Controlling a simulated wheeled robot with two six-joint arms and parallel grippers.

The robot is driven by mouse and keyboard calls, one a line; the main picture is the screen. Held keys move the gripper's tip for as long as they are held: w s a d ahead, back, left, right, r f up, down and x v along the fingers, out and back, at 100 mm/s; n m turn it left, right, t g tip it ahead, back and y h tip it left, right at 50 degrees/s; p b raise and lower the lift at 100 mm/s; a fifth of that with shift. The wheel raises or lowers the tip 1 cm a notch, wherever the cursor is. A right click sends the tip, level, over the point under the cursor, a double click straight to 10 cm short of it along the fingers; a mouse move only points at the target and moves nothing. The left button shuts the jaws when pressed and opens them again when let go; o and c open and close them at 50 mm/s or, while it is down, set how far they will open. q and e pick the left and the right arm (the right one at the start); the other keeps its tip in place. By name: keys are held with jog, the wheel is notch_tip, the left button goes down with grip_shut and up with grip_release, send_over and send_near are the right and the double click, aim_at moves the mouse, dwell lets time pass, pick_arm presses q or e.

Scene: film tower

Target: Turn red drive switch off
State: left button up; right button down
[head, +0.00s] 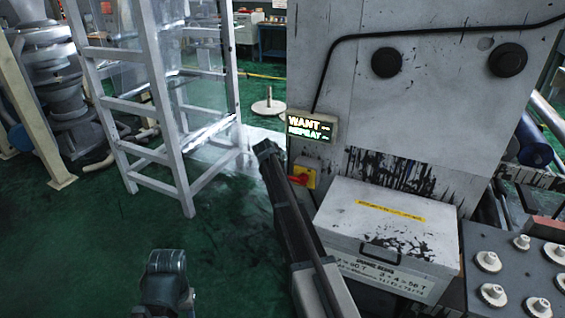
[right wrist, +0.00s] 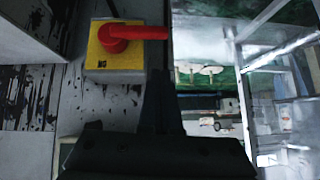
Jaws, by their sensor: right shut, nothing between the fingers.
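The red drive switch is a red handle (right wrist: 132,36) on a yellow plate (right wrist: 112,66), upper left in the right wrist view. The handle lies level there, its free end to the right. In the head view the switch (head: 299,181) is on the grey machine's left edge, its handle pointing left. My right gripper (head: 267,148) is shut and empty, beside the switch. In the right wrist view its dark fingers (right wrist: 158,78) end just below the handle's free end; I cannot tell whether they touch. My left gripper (head: 167,265) is low in the head view; its fingers are unclear.
A lit sign (head: 312,127) is above the switch. A white metal box (head: 390,215) stands to its right, beside a panel of pale knobs (head: 530,275). A white frame (head: 160,100) stands left on the green floor (head: 60,240).

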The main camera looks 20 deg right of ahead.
jog(key=p+v, duration=0.4)
jog(key=v, duration=0.3)
jog(key=shift+a, duration=0.1)
jog(key=s+a+f+n+g+y, duration=0.1)
jog(key=s+a+n, duration=0.3)
jog(key=s+a, duration=0.6)
jog(key=s+a+f+n+g+y, duration=0.2)
jog(key=s+a+n, duration=0.3)
jog(key=s+a, duration=0.6)
jog(key=s+a+f+n+g+y, duration=0.2)
jog(key=s+a+n, duration=0.3)
jog(key=s+a, duration=0.5)
jog(key=s+f+g, duration=0.1)
jog(key=s, duration=0.8)
jog(key=shift+s+a+g, duration=0.3)
jog(key=shift+s, duration=0.05)
jog(key=shift+d+f, duration=0.1)
jog(key=shift+d, duration=0.05)
